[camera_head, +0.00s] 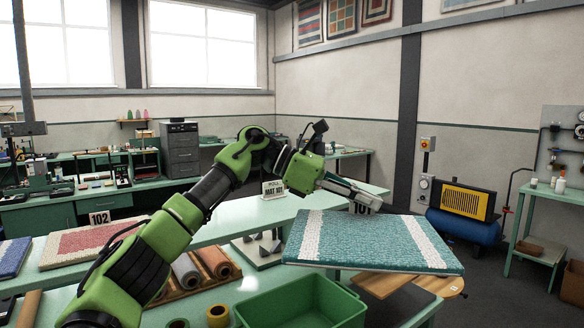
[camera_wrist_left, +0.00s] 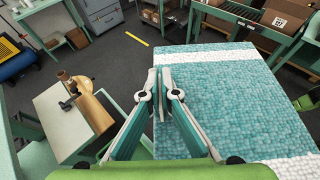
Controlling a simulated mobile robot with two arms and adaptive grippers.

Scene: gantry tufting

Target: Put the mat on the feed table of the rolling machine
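The mat (camera_head: 362,243) is teal with white stripes. In the head view it is held up at the right, roughly flat, above the table's end. My left gripper (camera_head: 372,201) is at its far edge. In the left wrist view the mat (camera_wrist_left: 225,105) fills the right half, and the fingers of the left gripper (camera_wrist_left: 160,75) are close together at its left edge, shut on it. The mat hides part of the table beneath. My right gripper is not in view. I cannot make out the rolling machine or its feed table.
A green bin (camera_head: 300,305) and spools (camera_head: 215,263) stand on the green table near the mat. A wooden board (camera_head: 378,284) lies lower than the mat. A blue compressor (camera_head: 465,226) stands on the floor beyond.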

